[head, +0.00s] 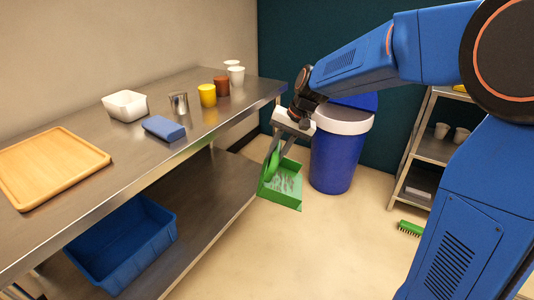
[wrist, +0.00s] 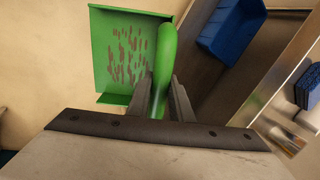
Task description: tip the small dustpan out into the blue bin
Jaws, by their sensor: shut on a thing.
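The small green dustpan (head: 284,186) hangs in front of the blue bin in the head view, with brownish bits on its pan. In the wrist view the dustpan (wrist: 125,52) fills the upper left, the bits scattered over its floor. My gripper (head: 273,150) is shut on the dustpan's rounded green handle, and its fingers (wrist: 162,98) lie either side of it. The blue bin (head: 335,160) stands on the floor just behind and right of the dustpan. It has a white rim band and a raised blue lid. My gripper and wrist hide part of its left side.
A steel table (head: 150,154) runs along the left, carrying a wooden tray (head: 97,152), a white tub, a blue cloth and several cups. A blue crate (head: 150,255) sits on its lower shelf. A shelf rack (head: 436,150) and green brush (head: 410,228) are right. Middle floor is clear.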

